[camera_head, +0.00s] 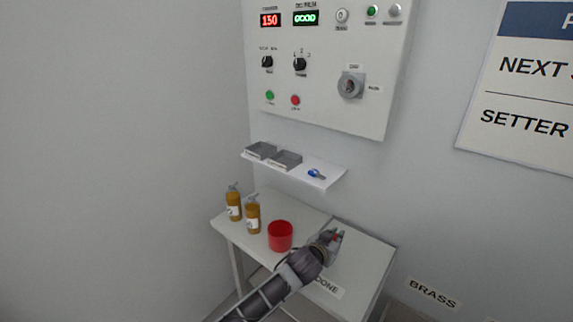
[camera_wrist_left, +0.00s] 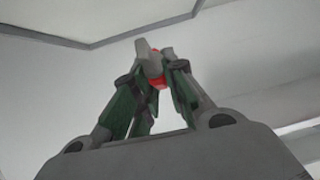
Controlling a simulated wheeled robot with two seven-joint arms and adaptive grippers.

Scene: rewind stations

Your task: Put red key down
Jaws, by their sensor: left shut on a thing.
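My left gripper (camera_head: 331,238) is over the right part of the small table (camera_head: 361,249), near the printed word DONE. In the left wrist view its fingers (camera_wrist_left: 154,75) are closed on the red key (camera_wrist_left: 157,82), of which only a small red part shows between them. In the head view a bit of red also shows at the fingertips. I cannot tell whether the key touches the tabletop. My right gripper is not in view.
A red cup (camera_head: 280,236) stands left of my gripper, with two amber bottles (camera_head: 234,205) further left. The control panel (camera_head: 325,90) is on the wall.

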